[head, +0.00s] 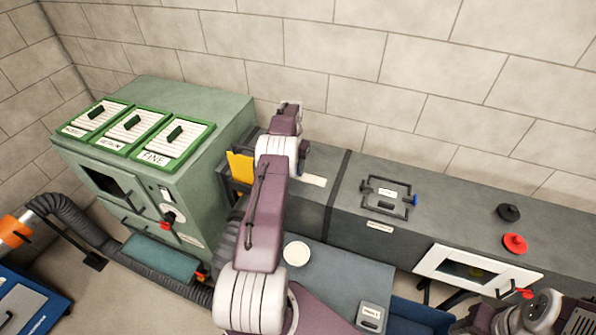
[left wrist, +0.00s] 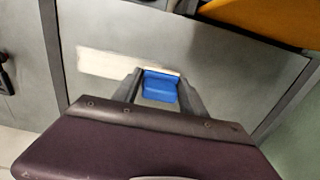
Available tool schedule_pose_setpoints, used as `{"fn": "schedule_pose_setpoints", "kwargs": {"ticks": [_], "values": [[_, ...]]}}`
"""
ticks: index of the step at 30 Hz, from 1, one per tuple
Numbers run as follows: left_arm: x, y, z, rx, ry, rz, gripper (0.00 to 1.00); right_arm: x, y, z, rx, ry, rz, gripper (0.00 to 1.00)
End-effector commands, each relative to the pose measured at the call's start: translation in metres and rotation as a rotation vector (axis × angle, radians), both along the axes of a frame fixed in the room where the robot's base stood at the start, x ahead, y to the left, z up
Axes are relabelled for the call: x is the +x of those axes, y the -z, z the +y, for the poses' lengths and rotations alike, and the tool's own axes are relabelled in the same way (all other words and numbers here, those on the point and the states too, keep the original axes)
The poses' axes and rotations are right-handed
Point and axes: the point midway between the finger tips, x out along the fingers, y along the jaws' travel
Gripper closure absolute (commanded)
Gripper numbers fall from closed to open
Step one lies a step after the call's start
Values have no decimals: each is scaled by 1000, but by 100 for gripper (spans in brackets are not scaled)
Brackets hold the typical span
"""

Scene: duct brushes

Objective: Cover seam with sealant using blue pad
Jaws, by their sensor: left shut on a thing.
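The blue pad (left wrist: 160,87) is between the two fingers of my left gripper (left wrist: 158,88), which is shut on it. The pad is at the right end of a cream strip of sealant (left wrist: 115,66) on the grey duct top in the left wrist view; I cannot tell whether it presses on the surface. In the head view the strip (head: 313,180) shows just right of my left wrist, and the arm hides most of the gripper. Part of my right arm shows at the lower right; the state of its gripper is unclear.
A yellow piece (head: 240,167) stands left of my left wrist. A dark flange (head: 338,190) crosses the duct (head: 450,205) to the right. Beyond it are a handled hatch (head: 387,197), black and red knobs (head: 514,242) and a white-framed opening (head: 477,272). A green cabinet (head: 200,120) is left.

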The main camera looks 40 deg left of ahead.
Motion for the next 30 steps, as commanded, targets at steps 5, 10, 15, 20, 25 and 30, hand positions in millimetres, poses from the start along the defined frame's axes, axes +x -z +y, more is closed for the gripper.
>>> {"fn": "schedule_pose_setpoints", "kwargs": {"ticks": [5,10,15,20,25,30], "values": [[0,3,0,0,0,0,83,0,4,0,0,0,0,48],[2,0,-7,0,3,1,83,0,0,0,0,0,0,48],[8,2,-26,0,4,1,83,0,-2,0,0,0,0,48],[12,3,-37,0,2,0,83,0,-2,0,0,0,0,48],[12,3,-39,0,1,0,83,0,-2,0,0,0,0,48],[12,2,-39,0,1,0,83,0,-3,0,0,0,0,48]]}}
